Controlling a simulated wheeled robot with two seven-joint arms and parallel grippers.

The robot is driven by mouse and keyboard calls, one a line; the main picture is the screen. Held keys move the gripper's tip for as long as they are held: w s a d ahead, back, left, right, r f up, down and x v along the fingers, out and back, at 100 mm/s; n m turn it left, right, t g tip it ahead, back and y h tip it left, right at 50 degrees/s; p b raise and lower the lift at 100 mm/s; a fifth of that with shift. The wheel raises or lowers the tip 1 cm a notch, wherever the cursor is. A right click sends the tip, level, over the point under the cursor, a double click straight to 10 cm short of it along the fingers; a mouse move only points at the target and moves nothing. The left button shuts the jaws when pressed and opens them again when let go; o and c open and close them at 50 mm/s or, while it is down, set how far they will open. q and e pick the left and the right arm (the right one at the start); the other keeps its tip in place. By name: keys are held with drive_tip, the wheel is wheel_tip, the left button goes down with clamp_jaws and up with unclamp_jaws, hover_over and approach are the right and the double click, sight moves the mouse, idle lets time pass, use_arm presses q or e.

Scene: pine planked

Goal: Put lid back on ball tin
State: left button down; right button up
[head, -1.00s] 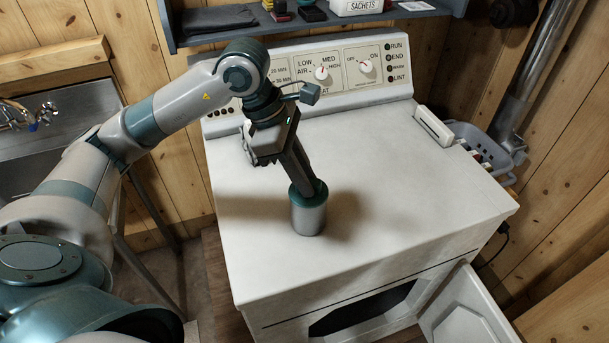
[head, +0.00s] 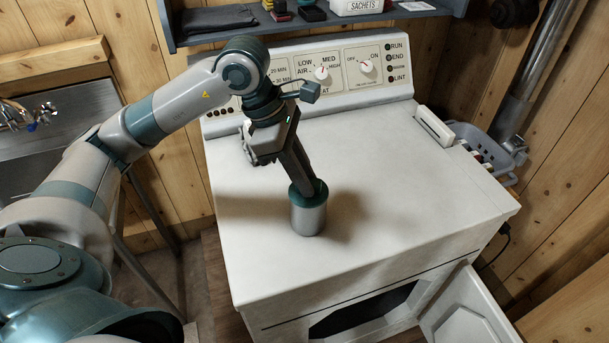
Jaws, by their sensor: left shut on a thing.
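The ball tin (head: 308,219) is a silver cylinder standing upright on the white dryer top. The teal lid (head: 318,193) is at the tin's mouth, level with its rim as far as I can see. My left gripper (head: 306,188) points down from above and is shut on the lid. Its fingers cover part of the lid, so I cannot tell whether the lid is fully seated. The inside of the tin is hidden. My right gripper is not in view.
The dryer top (head: 420,190) is clear around the tin. Its control panel (head: 345,72) rises behind, under a grey shelf (head: 400,12). The dryer door (head: 465,315) hangs open in front. A grey basket (head: 490,150) is at the right, a sink (head: 65,125) at the left.

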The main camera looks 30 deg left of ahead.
use_arm(q)
drive_tip(key=c, duration=1.1)
unclamp_jaws()
drive_tip(key=shift+r, duration=0.1)
drive_tip(key=shift+r+p, duration=1.7)
drive_tip(key=shift+r, duration=1.7)
clamp_jaws()
drive_tip(key=shift+f+b, duration=2.4)
drive_tip(key=shift+b, duration=0.1)
